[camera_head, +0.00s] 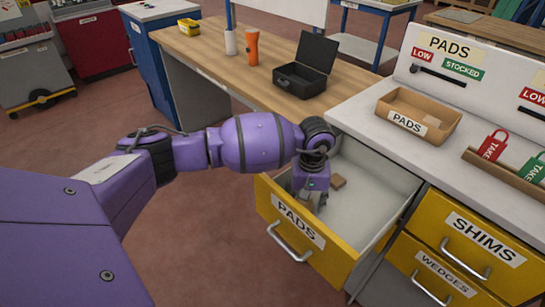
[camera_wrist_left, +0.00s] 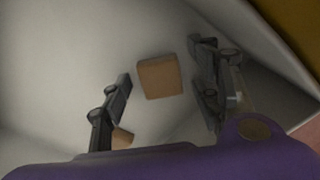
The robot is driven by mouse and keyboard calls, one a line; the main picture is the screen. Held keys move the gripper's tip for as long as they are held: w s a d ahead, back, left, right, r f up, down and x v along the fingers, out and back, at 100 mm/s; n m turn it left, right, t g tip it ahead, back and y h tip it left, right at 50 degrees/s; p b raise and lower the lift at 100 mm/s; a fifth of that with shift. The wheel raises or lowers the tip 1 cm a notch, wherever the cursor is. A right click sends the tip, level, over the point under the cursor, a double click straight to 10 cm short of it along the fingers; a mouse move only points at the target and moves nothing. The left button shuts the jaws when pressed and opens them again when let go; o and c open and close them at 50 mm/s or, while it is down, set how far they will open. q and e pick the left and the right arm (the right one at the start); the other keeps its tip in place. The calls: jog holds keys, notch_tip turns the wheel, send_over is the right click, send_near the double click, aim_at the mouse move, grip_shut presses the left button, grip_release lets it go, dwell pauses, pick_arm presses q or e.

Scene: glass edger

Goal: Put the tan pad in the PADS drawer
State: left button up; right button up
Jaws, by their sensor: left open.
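The yellow PADS drawer (camera_head: 300,235) is pulled open below the counter, with a pale inside. My left gripper (camera_head: 314,203) reaches down into it. A tan pad (camera_head: 338,181) lies on the drawer floor close to the gripper. In the left wrist view a tan pad (camera_wrist_left: 158,78) lies just beyond and between the open fingers (camera_wrist_left: 160,70), with nothing held. A second small tan piece (camera_wrist_left: 122,138) is partly hidden by the left finger in that view. My right gripper does not show.
A cardboard tray labelled PADS (camera_head: 405,124) sits on the white counter beside red and green TAKE tags (camera_head: 492,146). Closed SHIMS (camera_head: 480,235) and WEDGES (camera_head: 440,275) drawers are at the right. An open black case (camera_head: 303,80) stands on the wooden bench.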

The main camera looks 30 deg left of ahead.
aim_at(306, 205)
pick_arm(q)
notch_tip(306, 205, up, 12)
jog(key=shift+r+b, duration=0.2)
jog(key=shift+b, duration=0.1)
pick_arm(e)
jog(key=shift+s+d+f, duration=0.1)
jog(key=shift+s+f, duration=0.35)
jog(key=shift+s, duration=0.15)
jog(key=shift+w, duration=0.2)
